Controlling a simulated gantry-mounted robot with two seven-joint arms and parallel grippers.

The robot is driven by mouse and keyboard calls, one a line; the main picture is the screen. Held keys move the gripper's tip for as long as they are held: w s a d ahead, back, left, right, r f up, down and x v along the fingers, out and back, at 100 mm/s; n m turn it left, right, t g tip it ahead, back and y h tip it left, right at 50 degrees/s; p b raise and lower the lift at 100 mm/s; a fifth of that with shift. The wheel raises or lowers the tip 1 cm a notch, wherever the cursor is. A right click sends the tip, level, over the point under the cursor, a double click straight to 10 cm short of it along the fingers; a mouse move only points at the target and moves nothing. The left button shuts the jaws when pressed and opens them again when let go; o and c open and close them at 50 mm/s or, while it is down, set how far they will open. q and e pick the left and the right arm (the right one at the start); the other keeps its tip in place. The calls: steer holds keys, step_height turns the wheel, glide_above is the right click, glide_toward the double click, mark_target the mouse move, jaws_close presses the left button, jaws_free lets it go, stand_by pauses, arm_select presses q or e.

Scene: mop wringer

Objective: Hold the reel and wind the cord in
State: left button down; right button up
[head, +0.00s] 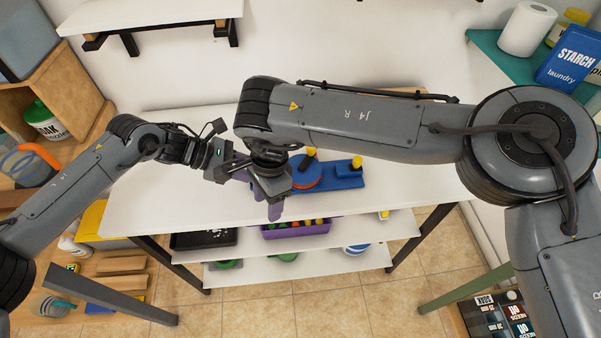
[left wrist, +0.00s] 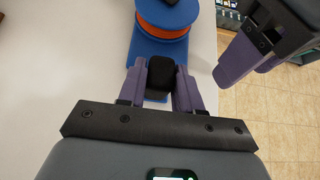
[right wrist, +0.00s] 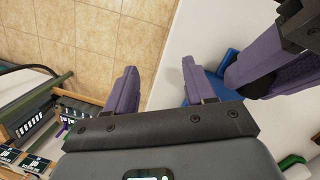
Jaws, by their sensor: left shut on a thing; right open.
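The cord reel has a blue base (head: 345,176) and a blue drum wound with orange cord (left wrist: 162,27). It lies on the white table. Two yellow knobs (head: 357,161) stand up from it in the head view. My left gripper (left wrist: 161,88) is shut on a black grip (left wrist: 160,75) at the near end of the blue base. My right gripper (right wrist: 156,85) is open and empty, to the left of the reel in the head view and close to my left gripper. In the right wrist view, the blue base (right wrist: 205,84) shows partly behind a right finger. My right arm hides part of the reel.
The white table top (head: 150,205) is mostly bare left of the reel. A lower shelf holds a purple bin (head: 295,229) and a black tray (head: 203,239). A teal shelf at the upper right holds a paper roll (head: 526,28) and a starch box (head: 572,58).

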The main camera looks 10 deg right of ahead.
steer(key=s+a+f+m+g+y, duration=0.1)
steer(key=s+a+f+y, duration=0.2)
steer(key=s+a+f, duration=0.4)
steer(key=shift+s+a, duration=1.25)
steer(key=shift+a, duration=0.6)
steer(key=shift+f, duration=0.1)
